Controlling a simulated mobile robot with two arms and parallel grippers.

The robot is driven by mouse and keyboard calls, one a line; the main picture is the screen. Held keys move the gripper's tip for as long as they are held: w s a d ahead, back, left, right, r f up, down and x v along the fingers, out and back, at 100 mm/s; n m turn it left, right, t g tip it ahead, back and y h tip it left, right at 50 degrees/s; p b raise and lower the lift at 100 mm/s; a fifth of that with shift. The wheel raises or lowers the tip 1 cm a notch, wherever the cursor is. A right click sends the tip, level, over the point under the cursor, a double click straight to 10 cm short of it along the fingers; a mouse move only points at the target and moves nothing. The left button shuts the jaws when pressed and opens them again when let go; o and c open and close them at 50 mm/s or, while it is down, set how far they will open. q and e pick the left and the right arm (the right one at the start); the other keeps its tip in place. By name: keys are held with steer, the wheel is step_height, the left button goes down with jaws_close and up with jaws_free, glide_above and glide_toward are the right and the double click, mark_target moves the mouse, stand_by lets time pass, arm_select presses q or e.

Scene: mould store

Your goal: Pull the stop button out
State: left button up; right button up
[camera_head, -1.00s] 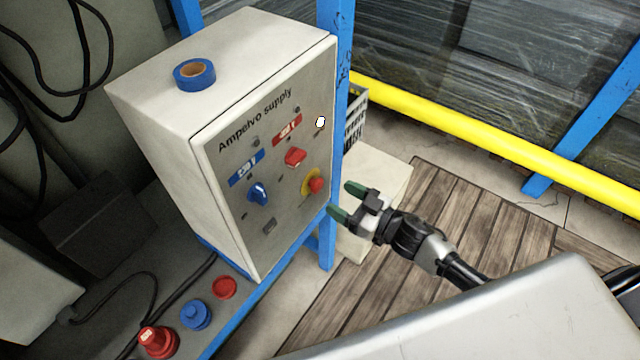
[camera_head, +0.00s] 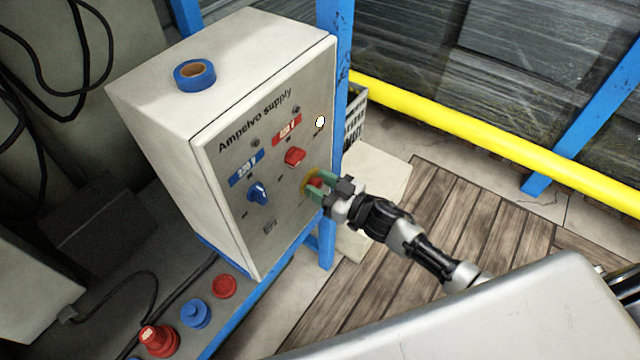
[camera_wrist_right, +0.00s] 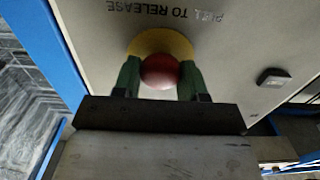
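The stop button (camera_head: 316,182) is a red knob on a yellow ring, low on the right of the grey front of the "Ampelvo supply" cabinet (camera_head: 225,150). My right gripper (camera_head: 321,187) is at the button with one green finger on each side. In the right wrist view the red knob (camera_wrist_right: 160,71) sits between the fingertips (camera_wrist_right: 160,78), which appear to touch its sides. The yellow ring (camera_wrist_right: 160,42) shows behind it, beside lettering reading "to release". My left gripper is not in view.
A blue knob (camera_head: 258,193) and a red knob (camera_head: 294,157) are left of the button. A pale lamp (camera_head: 320,121) is above it. Blue tape (camera_head: 195,74) lies on the cabinet top. A blue post (camera_head: 336,70) stands close behind. A yellow rail (camera_head: 480,133) crosses the back.

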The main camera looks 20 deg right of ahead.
jaws_close()
steer(key=shift+s+d+r+p, duration=0.1)
steer(key=shift+s+d+p, duration=0.3)
steer(key=shift+p, duration=0.2)
steer(key=shift+f, duration=0.2)
steer(key=o, duration=0.7)
jaws_free()
steer(key=shift+s+r, duration=0.1)
steer(key=shift+s, duration=0.05)
steer(key=b+v, duration=0.1)
steer(key=v, duration=0.9)
steer(key=shift+s+d, duration=0.3)
